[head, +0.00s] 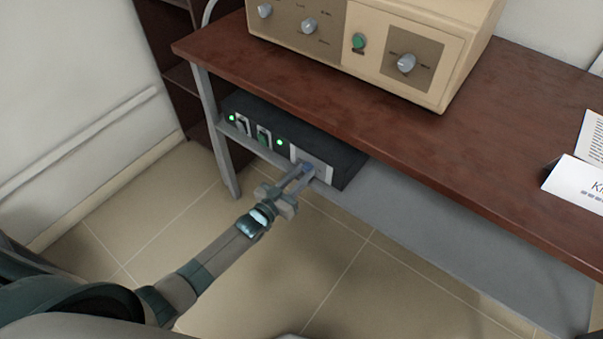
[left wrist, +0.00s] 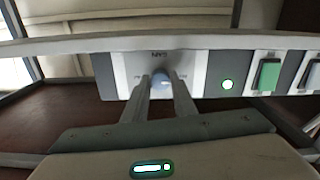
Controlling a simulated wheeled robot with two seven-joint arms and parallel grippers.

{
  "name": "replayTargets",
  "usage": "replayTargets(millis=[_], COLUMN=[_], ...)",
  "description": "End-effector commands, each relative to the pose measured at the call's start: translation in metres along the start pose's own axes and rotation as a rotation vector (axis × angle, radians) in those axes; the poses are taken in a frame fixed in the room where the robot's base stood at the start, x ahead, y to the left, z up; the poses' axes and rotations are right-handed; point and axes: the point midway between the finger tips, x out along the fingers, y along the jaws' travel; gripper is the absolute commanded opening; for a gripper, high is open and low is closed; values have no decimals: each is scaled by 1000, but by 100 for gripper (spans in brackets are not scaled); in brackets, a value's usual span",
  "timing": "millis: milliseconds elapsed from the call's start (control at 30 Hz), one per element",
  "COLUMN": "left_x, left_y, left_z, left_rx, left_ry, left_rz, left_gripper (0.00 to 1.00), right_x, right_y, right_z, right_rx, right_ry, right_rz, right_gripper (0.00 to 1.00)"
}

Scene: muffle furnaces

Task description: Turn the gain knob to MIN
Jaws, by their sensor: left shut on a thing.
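The gain knob (left wrist: 161,80) is a small round blue-grey knob on a light plate lettered GAIN, seen upside down in the left wrist view. It also shows, partly hidden by the fingers, in the head view (head: 308,169). The plate is on the front of a dark box (head: 345,163) mounted under the table. My left gripper (left wrist: 160,88) is shut on the knob, one finger on each side of it. In the head view the left gripper (head: 301,177) reaches the box front from the lower left. The knob's pointer direction and the small end labels are too unclear to read. My right gripper is not in view.
The box also carries a green rocker switch (left wrist: 267,76), another switch and lit green lamps (left wrist: 228,84). A beige instrument (head: 405,88) with several knobs stands on the brown table (head: 400,140) above. The floor in front is clear.

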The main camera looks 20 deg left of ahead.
Motion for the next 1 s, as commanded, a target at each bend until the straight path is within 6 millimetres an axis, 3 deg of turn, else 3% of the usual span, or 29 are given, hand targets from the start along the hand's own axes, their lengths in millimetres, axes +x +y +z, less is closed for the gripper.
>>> replayTargets(millis=[667, 700, 767, 1000], left_x=[-1, -1, -1, 0], left_y=[0, 0, 0, 0], left_z=[1, 1, 1, 1], left_rx=[-94, -94, -93, -92], left_ry=[-3, -3, -3, -1], left_rz=[-1, -1, -1, 0], left_gripper=[2, 29, 43, 43], right_x=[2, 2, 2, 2], right_y=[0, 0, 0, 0], right_z=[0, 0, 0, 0], right_rx=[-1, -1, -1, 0], right_ry=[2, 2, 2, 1], right_rz=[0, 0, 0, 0], right_gripper=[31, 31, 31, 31])
